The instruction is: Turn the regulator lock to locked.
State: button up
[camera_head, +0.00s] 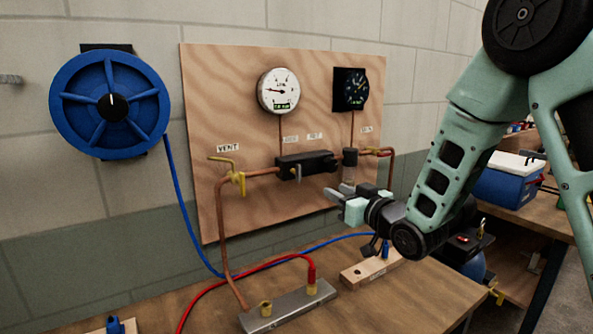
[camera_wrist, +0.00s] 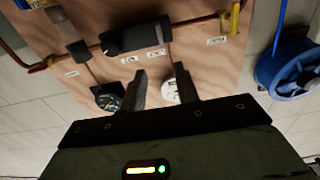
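The black regulator block (camera_head: 305,164) sits in the copper pipe on the plywood panel, under two small labels too blurred to read surely. A small grey lever (camera_head: 297,173), which may be the lock, hangs down from its front. In the wrist view, turned over, the block (camera_wrist: 128,40) and a grey tab (camera_wrist: 159,34) show above the fingers. My gripper (camera_head: 350,190) is below and right of the block, in front of the panel. In the wrist view its two dark fingers (camera_wrist: 163,84) are apart, with nothing between them. They appear clear of the block.
Two gauges, white (camera_head: 279,91) and black (camera_head: 349,89), are above the block. A yellow vent valve (camera_head: 236,178) is left; a grey cylinder (camera_head: 349,167) is right. Below, the bench (camera_head: 400,298) carries a metal manifold (camera_head: 288,306) and hoses. A blue reel (camera_head: 70,100) hangs left.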

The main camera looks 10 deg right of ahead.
aim_at(300, 172)
jog(key=p+x, duration=0.5)
jog(key=x, duration=0.9)
jog(key=shift+w+a+r, duration=0.1)
jog(key=shift+w+a, duration=0.05)
jog(key=shift+w, duration=0.15)
jog(key=shift+p+x, duration=0.4)
jog(key=shift+x, duration=0.4)
grip_shut()
